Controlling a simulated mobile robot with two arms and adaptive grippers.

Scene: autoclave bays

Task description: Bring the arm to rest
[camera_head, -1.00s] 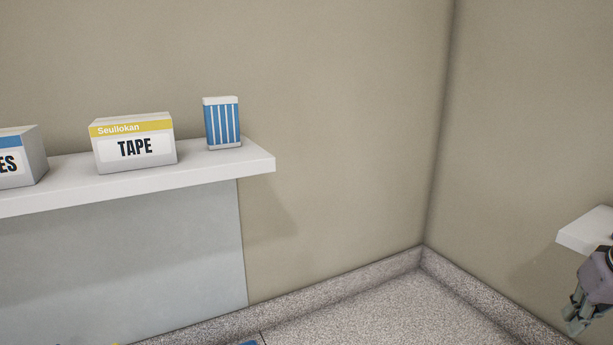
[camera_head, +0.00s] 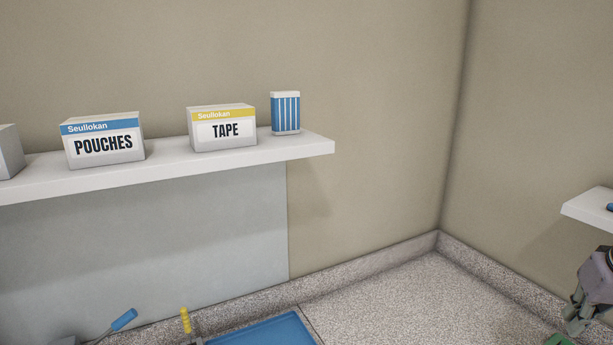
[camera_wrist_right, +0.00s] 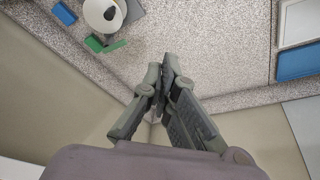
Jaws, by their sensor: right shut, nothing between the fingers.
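My right gripper (camera_head: 578,318) shows at the lower right edge of the head view, in front of the right wall and below the small right shelf. In the right wrist view its fingers (camera_wrist_right: 163,75) are together, with nothing between them. Beyond the fingertips lies the speckled worktop (camera_wrist_right: 200,50); the fingers appear apart from it. Most of the right arm is outside the head view. My left gripper shows in neither view.
A white shelf (camera_head: 180,175) holds a POUCHES box (camera_head: 104,142), a TAPE box (camera_head: 225,130) and a blue striped box (camera_head: 285,114). A blue tray (camera_head: 265,333) lies on the counter. A small shelf (camera_head: 590,210) is on the right wall. A white round object (camera_wrist_right: 103,14) stands near a green piece (camera_wrist_right: 97,45).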

